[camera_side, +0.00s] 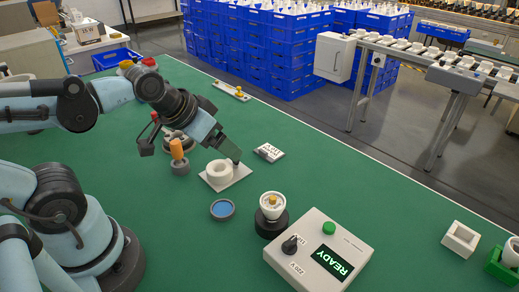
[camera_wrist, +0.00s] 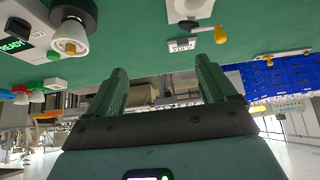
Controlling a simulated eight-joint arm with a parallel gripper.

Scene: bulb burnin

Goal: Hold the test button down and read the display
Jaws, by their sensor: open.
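The white tester box (camera_side: 350,235) stands at the front right of the green table. Its green test button (camera_side: 328,228) is on top and nothing touches it. Its display (camera_side: 331,263) reads "READY" in green letters. A black knob (camera_side: 290,245) sits beside printed voltage labels. A white bulb (camera_side: 271,203) with a yellowish tip stands upright in a black socket (camera_side: 270,226) left of the box; it also shows in the wrist view (camera_wrist: 72,38). My gripper (camera_side: 236,158) is open and empty, up and left of the box, near the white ring. Both fingers show in the wrist view (camera_wrist: 162,68).
A white ring on a square plate (camera_side: 238,175), a voltage card (camera_side: 269,152), a blue round dish (camera_side: 222,210) and an orange-handled tool (camera_side: 178,150) lie near my gripper. White and green holders (camera_side: 461,239) stand far right. The table between the card and the box is clear.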

